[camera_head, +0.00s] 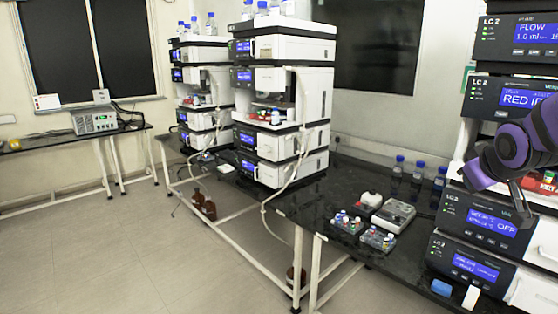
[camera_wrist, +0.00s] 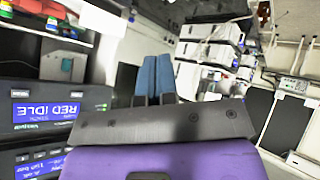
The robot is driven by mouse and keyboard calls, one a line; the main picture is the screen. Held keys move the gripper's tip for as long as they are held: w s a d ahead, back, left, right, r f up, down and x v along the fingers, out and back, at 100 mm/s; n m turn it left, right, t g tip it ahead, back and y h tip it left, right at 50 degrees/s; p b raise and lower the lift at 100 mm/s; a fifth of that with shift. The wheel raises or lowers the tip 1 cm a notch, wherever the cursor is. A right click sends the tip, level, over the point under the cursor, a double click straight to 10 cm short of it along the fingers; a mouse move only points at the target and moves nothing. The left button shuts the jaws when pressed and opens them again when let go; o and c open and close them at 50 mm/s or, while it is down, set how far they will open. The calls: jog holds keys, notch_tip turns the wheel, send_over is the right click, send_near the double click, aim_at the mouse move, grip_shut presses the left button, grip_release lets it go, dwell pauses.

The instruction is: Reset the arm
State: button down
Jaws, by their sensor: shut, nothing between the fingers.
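My purple and grey arm shows at the right edge of the head view, in front of the right column stack (camera_head: 485,215). My gripper (camera_head: 523,205) hangs there beside the stack's open compartment, partly out of clear sight. In the wrist view my gripper (camera_wrist: 155,68) has two blue fingers lying together, with nothing between them. The stack's display reading RED IDLE (camera_wrist: 45,113) appears upside down at the left of the wrist view. Small vials with coloured caps (camera_wrist: 60,22) stand in the compartment above it in that picture.
The black bench (camera_head: 330,245) holds vial racks (camera_head: 378,239), a grey device (camera_head: 393,215) and blue-capped bottles (camera_head: 417,178). A blue block (camera_head: 441,288) and a white block (camera_head: 470,297) lie near its front. More column stacks (camera_head: 283,100) stand further back. The floor at left is clear.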

jog(key=s+a+r+m+g+y, duration=0.1)
jog(key=s+a+r+g, duration=0.1)
jog(key=s+a, duration=0.4)
jog(key=s+a+r+m+g+y, duration=0.1)
jog(key=s+a, duration=0.5)
jog(key=s, duration=0.8)
jog(key=shift+a+r+g+y, duration=0.35)
jog(key=shift+r+g+y, duration=0.15)
dwell(0.5)
